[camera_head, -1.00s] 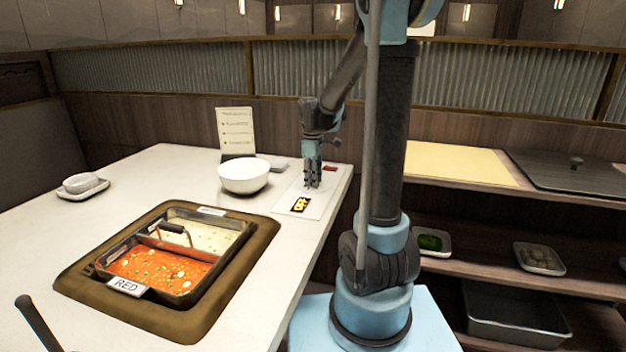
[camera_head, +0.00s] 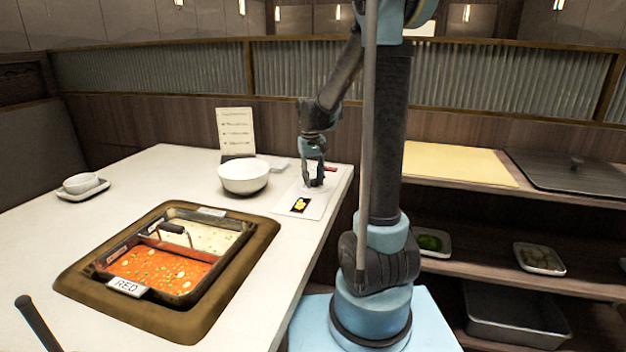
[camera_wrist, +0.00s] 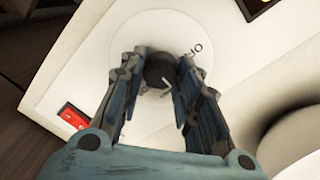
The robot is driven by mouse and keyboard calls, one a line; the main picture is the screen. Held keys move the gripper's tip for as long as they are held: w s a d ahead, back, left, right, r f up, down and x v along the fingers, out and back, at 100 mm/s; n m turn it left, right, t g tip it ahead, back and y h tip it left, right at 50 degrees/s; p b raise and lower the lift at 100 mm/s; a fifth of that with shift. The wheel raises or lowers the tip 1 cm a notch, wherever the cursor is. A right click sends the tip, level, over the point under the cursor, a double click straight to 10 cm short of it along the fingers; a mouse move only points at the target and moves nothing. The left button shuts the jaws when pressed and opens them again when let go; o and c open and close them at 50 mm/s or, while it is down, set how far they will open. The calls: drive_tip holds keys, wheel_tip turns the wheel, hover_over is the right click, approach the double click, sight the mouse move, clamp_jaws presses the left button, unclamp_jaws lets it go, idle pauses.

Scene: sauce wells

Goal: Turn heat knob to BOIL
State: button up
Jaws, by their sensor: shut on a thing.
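The heat knob (camera_wrist: 160,70) is a dark round knob on a pale round dial (camera_wrist: 150,32) in the wrist view. My gripper (camera_wrist: 160,82) is shut on it from above, one finger on each side. A light pointer mark shows beside the knob. Part of the dial lettering is visible to the right; the rest is hidden or unreadable. In the head view my gripper (camera_head: 313,182) is at the control panel (camera_head: 290,211), and its fingers hide the knob.
A white bowl (camera_head: 243,188) stands close left of my gripper. The divided pot (camera_head: 190,290) with red and pale broth sits in the table nearer the camera. A menu card (camera_head: 236,133) stands behind. A red switch (camera_wrist: 73,117) is on the panel near the gripper.

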sight(313, 179)
drive_tip(key=m, duration=0.7)
drive_tip(key=shift+w+d, duration=0.1)
drive_tip(key=shift+w, duration=0.05)
drive_tip(key=m, duration=0.4)
drive_tip(key=shift+m+g, duration=0.3)
drive_tip(key=shift+m, duration=1.8)
drive_tip(key=o, duration=1.1)
drive_tip(key=shift+c, duration=0.2)
drive_tip(key=shift+d, duration=0.1)
wheel_tip(313, 179, up, 12)
drive_tip(key=shift+w, duration=0.25)
drive_tip(key=shift+f, duration=0.1)
